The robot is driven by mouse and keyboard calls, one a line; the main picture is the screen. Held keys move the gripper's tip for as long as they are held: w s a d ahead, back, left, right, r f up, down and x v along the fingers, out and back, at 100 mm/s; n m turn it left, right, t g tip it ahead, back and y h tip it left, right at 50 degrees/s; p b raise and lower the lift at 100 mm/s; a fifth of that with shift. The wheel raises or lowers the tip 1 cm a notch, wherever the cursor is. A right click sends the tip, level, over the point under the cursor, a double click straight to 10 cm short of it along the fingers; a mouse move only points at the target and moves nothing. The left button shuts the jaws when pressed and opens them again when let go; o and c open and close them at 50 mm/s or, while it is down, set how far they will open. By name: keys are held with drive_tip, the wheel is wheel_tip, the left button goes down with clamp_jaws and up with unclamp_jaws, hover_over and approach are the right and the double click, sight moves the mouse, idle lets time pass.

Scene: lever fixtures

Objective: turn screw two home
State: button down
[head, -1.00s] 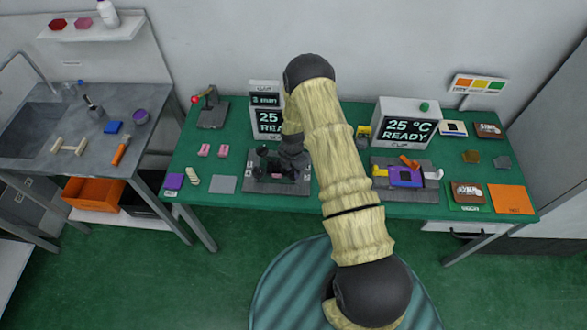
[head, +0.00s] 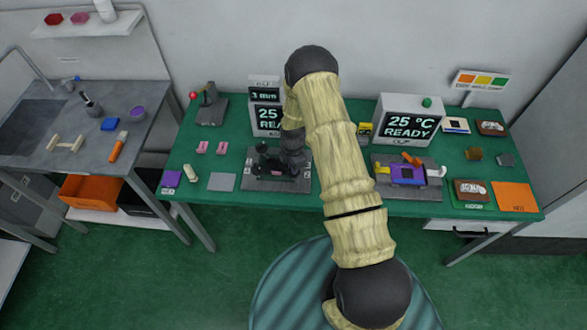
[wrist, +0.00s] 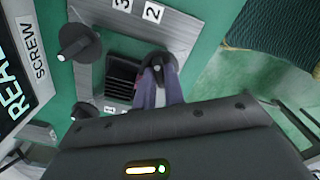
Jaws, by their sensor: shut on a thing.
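The lever fixture, a grey metal plate (head: 245,186) with black knobs and a dark ribbed block (wrist: 122,76), sits on the green table. In the wrist view its edge carries the numbers 2 (wrist: 152,12) and 3 (wrist: 122,4). My gripper (wrist: 160,82) has its two purplish fingers closed about a black screw knob (wrist: 161,58) on the side of the number 2; the fingers hide part of the knob. Another black knob (wrist: 77,42) stands free to the left, and a third (wrist: 83,112) is lower left. In the head view the fingers are too small to make out.
A display reading 25 °C READY (head: 410,124) and a fixture with a purple block (head: 407,174) stand right of my arm. Pink pieces (head: 202,147) and a grey square (head: 221,181) lie left of the plate. A lever stand (head: 211,107) is at the back left.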

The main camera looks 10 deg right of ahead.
drive_tip(key=m+b, duration=0.3)
drive_tip(key=shift+f+m, duration=0.2)
drive_tip(key=shift+m, duration=0.1)
drive_tip(key=m+b, duration=0.3)
drive_tip(key=m, duration=0.1)
drive_tip(key=shift+m, duration=0.3)
drive_tip(key=m+b, duration=0.3)
drive_tip(key=m, duration=0.1)
drive_tip(key=shift+r, duration=0.1)
drive_tip(key=m+b, duration=0.1)
drive_tip(key=m, duration=0.3)
drive_tip(key=m+b, duration=0.1)
drive_tip(key=m, duration=0.3)
drive_tip(key=shift+m+b, duration=0.3)
drive_tip(key=m, duration=0.3)
drive_tip(key=shift+r+m, duration=0.1)
drive_tip(key=shift+m, duration=0.3)
drive_tip(key=m, duration=0.8)
drive_tip(key=shift+m, duration=0.4)
